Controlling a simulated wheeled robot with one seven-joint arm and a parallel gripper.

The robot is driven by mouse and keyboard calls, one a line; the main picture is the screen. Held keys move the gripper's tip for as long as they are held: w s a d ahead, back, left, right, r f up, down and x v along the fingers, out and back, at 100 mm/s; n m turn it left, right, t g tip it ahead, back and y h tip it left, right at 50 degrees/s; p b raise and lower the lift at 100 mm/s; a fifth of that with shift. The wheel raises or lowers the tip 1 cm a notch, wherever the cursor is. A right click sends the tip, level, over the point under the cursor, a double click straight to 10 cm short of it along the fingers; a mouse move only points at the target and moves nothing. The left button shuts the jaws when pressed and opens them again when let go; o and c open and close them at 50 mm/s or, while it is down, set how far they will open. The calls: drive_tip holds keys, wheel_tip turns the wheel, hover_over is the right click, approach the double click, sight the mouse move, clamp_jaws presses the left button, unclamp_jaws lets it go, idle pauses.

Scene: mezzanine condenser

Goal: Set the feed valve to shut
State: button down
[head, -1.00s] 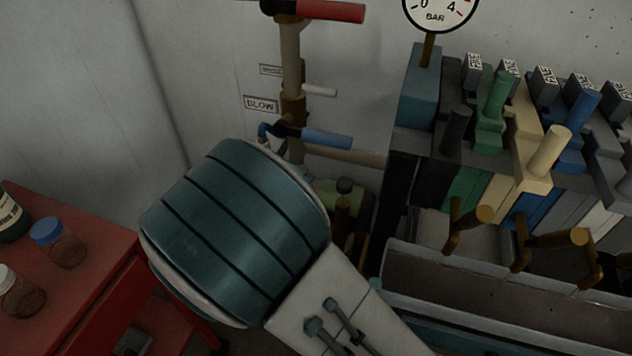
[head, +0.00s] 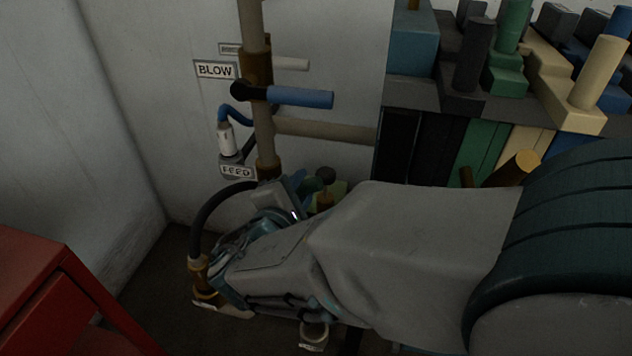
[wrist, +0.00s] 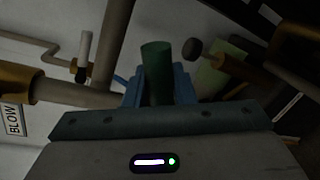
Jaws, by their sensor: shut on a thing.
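The FEED label (head: 237,172) is on the vertical pipe (head: 264,135) low in the head view. My gripper (head: 303,190) is just right of and below that label, mostly hidden by my wrist and forearm. In the wrist view, the blue fingers of my gripper (wrist: 158,88) are shut around a dark green cylindrical handle (wrist: 156,62), which appears to be the feed valve handle. The handle's end sticks out past the fingers. The valve body is hidden in the head view, and I cannot tell the handle's exact angle to the pipe.
The blue-handled valve (head: 300,97) by the BLOW label (head: 215,70) is above my gripper. A dark round knob (head: 325,174) on a brass stem stands close to the right of it. A red cabinet (head: 35,285) is at the lower left; the lever bank is at the right.

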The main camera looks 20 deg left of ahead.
drive_tip(key=f+m+b, duration=0.1)
drive_tip(key=b, duration=0.3)
drive_tip(key=f+m+y+b, duration=0.1)
drive_tip(key=f+m+b, duration=0.1)
drive_tip(key=b, duration=0.3)
drive_tip(key=d+f+m+b, duration=0.1)
drive_tip(key=f+b, duration=0.1)
drive_tip(key=b, duration=0.2)
drive_tip(key=shift+w+m+y+b, duration=0.1)
drive_tip(key=shift+m+y+b, duration=0.2)
drive_tip(key=c, duration=1.3)
unclamp_jaws()
drive_tip(key=shift+o, duration=0.2)
drive_tip(key=shift+r, duration=0.1)
drive_tip(key=p+v, duration=0.3)
drive_tip(key=v, duration=1.1)
drive_tip(key=shift+r, duration=0.25)
